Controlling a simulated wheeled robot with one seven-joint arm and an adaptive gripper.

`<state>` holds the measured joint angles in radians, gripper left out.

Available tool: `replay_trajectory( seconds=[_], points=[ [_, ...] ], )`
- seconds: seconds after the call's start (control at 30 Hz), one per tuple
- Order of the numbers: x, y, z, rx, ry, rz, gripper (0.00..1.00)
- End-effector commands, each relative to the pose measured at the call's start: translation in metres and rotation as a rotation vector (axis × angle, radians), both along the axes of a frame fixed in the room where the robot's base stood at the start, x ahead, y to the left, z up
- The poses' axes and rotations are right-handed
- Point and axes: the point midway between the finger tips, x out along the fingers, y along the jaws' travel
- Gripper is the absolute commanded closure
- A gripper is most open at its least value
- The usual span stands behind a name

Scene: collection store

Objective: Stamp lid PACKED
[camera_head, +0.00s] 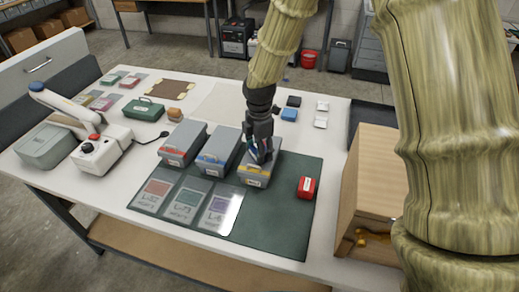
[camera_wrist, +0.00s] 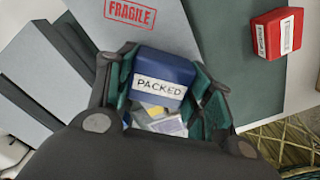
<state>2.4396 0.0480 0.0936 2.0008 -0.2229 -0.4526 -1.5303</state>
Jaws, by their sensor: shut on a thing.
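My gripper (camera_head: 261,150) is shut on a blue stamp (camera_wrist: 163,75) with a white label reading PACKED. In the head view the gripper is over the rightmost grey box (camera_head: 257,182), which has a yellow band. In the wrist view a grey lid (camera_wrist: 165,38) beneath carries a red FRAGILE mark. No PACKED mark shows on the visible part of the lid; the area under the stamp is hidden. I cannot tell whether the stamp touches the lid. A red stamp (camera_head: 306,187) with a white label lies on the green mat to the right; it also shows in the wrist view (camera_wrist: 277,33).
A red-banded box (camera_head: 184,143) and a blue-banded box (camera_head: 219,150) stand to the left on the green mat (camera_head: 270,230). Several cards lie in front. Black (camera_head: 293,101) and blue (camera_head: 289,115) pads lie behind. A wooden cabinet (camera_head: 372,180) stands at the right.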

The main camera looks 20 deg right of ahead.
Motion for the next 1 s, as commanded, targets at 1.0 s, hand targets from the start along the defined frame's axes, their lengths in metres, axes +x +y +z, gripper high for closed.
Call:
replay_trajectory(
  seconds=[1.0],
  points=[
    [0.000,0.000,0.054,0.001,0.000,0.000,0.64]
  ],
)
